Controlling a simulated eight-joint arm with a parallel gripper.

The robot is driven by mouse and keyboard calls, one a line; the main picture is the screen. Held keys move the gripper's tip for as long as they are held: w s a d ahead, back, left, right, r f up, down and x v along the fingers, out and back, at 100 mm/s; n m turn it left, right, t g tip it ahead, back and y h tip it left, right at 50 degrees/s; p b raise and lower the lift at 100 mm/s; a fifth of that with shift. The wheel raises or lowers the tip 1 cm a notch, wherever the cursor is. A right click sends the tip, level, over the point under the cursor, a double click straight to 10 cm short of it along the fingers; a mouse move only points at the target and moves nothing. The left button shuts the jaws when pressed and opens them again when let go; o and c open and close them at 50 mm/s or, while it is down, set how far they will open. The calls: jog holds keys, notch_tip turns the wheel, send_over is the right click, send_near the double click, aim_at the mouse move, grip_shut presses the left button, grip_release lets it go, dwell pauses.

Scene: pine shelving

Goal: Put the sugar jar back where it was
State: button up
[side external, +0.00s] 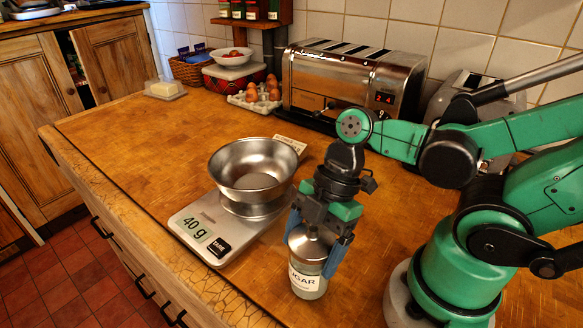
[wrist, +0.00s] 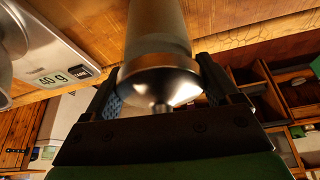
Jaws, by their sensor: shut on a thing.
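The sugar jar (side external: 307,277) is a glass jar with a metal lid and a white label reading "SUGAR". It is upright beside the right front of the scale. My gripper (side external: 318,247) is shut on it from above, with one finger on each side near the lid. In the wrist view the jar (wrist: 156,32) fills the top middle, its shiny lid between the fingers of my gripper (wrist: 160,88). I cannot tell whether the jar's base touches the counter.
A kitchen scale (side external: 199,231) reading 40 g stands left of the jar with a metal bowl (side external: 252,165) on it. A toaster (side external: 350,84), eggs (side external: 262,92) and a basket (side external: 192,70) line the back wall. The left of the wooden counter (side external: 130,140) is clear.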

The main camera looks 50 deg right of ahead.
jog(key=shift+f, duration=0.3)
jog(key=o, duration=1.5)
jog(key=shift+c, duration=0.2)
jog(key=w+v, duration=0.1)
jog(key=v, duration=1.1)
jog(key=w+d+f+m+t+h, duration=0.1)
jog(key=w+f+m+t+h, duration=0.1)
jog(key=m, duration=0.6)
jog(key=w+d+f+m+t+h, duration=0.1)
jog(key=w+f+m+t+h, duration=0.1)
jog(key=w+m+t, duration=0.2)
jog(key=shift+w+f+m+h, duration=0.25)
jog(key=shift+w+m, duration=0.9)
jog(key=shift+m, duration=0.95)
jog(key=shift+d, duration=0.1)
